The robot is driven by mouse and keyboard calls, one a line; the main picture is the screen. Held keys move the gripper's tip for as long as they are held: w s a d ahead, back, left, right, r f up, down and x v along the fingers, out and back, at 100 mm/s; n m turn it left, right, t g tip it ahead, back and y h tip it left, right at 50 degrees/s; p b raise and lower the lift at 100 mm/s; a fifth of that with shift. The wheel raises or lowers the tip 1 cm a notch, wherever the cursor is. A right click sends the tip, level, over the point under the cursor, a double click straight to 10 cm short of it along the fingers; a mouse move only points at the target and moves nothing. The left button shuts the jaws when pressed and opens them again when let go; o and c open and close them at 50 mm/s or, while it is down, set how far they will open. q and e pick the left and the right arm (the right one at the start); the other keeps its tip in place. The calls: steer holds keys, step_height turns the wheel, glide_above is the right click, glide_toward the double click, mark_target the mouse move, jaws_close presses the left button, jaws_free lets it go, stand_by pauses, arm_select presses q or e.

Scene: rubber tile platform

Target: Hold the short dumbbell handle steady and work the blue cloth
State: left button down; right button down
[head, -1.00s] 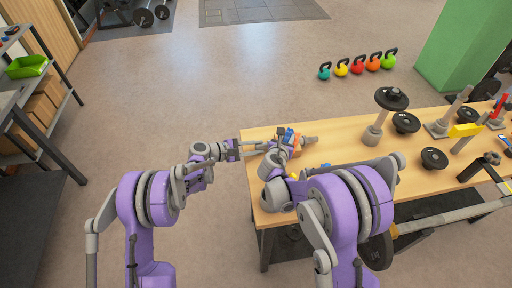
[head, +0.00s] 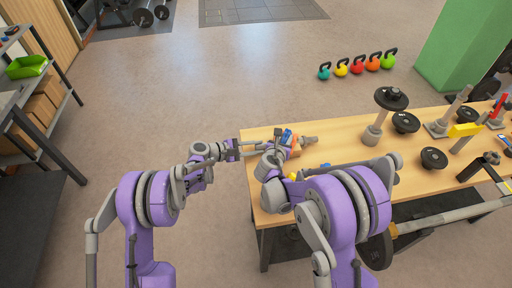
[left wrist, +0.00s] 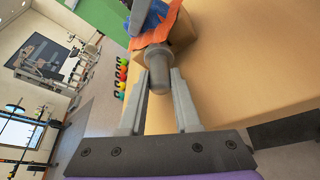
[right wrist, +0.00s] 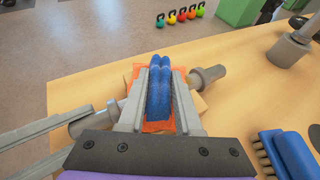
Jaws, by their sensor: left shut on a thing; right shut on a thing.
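The short grey dumbbell handle (right wrist: 208,78) lies across the near left part of the bench on a wooden block (right wrist: 194,103). My left gripper (left wrist: 158,80) is shut on one end of the handle (left wrist: 160,62). The blue cloth (right wrist: 159,92) is a folded bundle between the fingers of my right gripper (right wrist: 158,72), which is shut on it. The cloth sits over the middle of the handle, above an orange layer (right wrist: 143,126) whose nature I cannot tell. The handle's middle is hidden under it. In the head view my right gripper (head: 279,147) partly covers the cloth.
A blue brush (right wrist: 290,153) lies on the bench, right of my right gripper. A plate on a stand (head: 391,99), loose black plates (head: 406,122) and other tools occupy the bench's right side. The bench top (head: 340,139) between them and the handle is mostly bare.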

arm_select(q)
steer(key=shift+d, duration=0.1)
arm_select(e)
steer(key=shift+a+r, duration=0.1)
steer(key=shift+a, duration=0.05)
steer(key=shift+w+a+r, duration=0.2)
steer(key=shift+w+r, duration=2.25)
steer(key=shift+w, duration=0.1)
arm_select(q)
steer(key=c, duration=0.5)
jaws_free()
steer(key=shift+c, duration=0.2)
steer(key=v, duration=1.2)
